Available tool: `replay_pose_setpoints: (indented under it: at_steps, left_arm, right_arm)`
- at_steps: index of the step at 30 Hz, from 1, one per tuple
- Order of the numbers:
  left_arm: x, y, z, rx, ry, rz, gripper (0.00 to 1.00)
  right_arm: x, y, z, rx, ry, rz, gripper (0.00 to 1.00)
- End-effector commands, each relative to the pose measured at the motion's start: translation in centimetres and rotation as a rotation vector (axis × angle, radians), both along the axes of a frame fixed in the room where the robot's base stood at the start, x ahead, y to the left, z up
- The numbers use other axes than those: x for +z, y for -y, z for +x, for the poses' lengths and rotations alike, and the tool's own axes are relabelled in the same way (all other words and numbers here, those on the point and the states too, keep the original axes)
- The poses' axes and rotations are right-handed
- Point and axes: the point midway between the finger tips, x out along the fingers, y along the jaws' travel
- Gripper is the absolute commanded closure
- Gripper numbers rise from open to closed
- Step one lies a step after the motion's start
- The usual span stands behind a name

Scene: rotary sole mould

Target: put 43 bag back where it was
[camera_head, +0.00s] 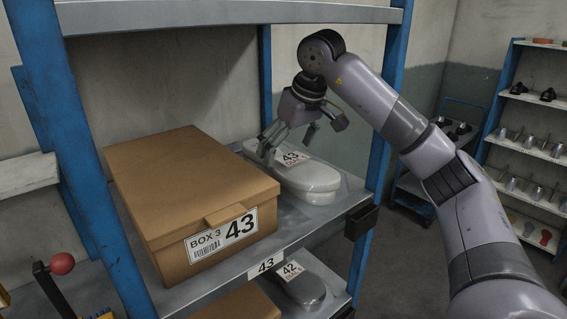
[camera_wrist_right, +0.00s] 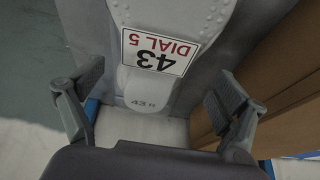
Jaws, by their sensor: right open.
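The grey sole-shaped 43 item (camera_head: 312,180), which I take for the 43 bag, lies on the shelf marked 43 (camera_head: 335,217), right of the box. Its white label reads 43 DIAL 5. My right gripper (camera_head: 290,138) is open above its far end, with fingers spread. In the right wrist view the 43 item (camera_wrist_right: 150,88) lies between the open fingers (camera_wrist_right: 160,95), with a gap on each side, and "43 R" shows on its end. Nothing is held. My left gripper is not in view.
A brown box labelled BOX 3 43 (camera_head: 190,190) fills the left of the shelf. A similar grey item labelled 42 (camera_head: 300,288) lies on the shelf below. Blue posts (camera_head: 375,170) and an upper shelf (camera_head: 230,12) frame the space. Another rack (camera_head: 530,130) stands at right.

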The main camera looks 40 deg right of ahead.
Motion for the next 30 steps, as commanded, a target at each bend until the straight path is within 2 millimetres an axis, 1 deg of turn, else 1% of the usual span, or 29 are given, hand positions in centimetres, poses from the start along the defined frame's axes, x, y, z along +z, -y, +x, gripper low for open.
replay_pose_setpoints:
  at_steps: [1,2,6,9,12,15,18,21,30]
  left_arm:
    - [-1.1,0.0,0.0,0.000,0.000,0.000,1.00]
    - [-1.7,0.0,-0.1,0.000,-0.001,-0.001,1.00]
    - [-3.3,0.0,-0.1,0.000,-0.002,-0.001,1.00]
    - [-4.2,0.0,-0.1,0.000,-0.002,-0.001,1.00]
    - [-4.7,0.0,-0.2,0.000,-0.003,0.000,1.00]
    - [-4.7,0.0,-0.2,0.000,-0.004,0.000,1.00]
    - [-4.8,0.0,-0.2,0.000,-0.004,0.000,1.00]
    - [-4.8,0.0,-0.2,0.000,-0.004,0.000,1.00]
    - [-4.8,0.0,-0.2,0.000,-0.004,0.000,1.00]
  right_arm:
    - [0.2,0.1,-0.9,0.001,0.004,-0.001,0.09]
    - [-0.1,0.3,-1.7,-0.001,0.003,-0.002,0.09]
    - [-0.2,0.6,-5.3,0.000,0.003,-0.003,0.09]
    - [-0.1,0.8,-7.6,0.000,0.002,-0.002,0.09]
    - [0.1,0.9,-9.5,-0.001,0.002,-0.002,0.09]
    - [0.4,1.1,-10.9,-0.002,0.002,-0.002,0.09]
    - [0.4,1.1,-11.7,0.000,0.000,-0.001,0.09]
    - [0.4,1.1,-12.1,0.000,0.000,0.000,0.09]
    - [0.4,1.1,-12.2,0.000,-0.001,0.001,0.09]
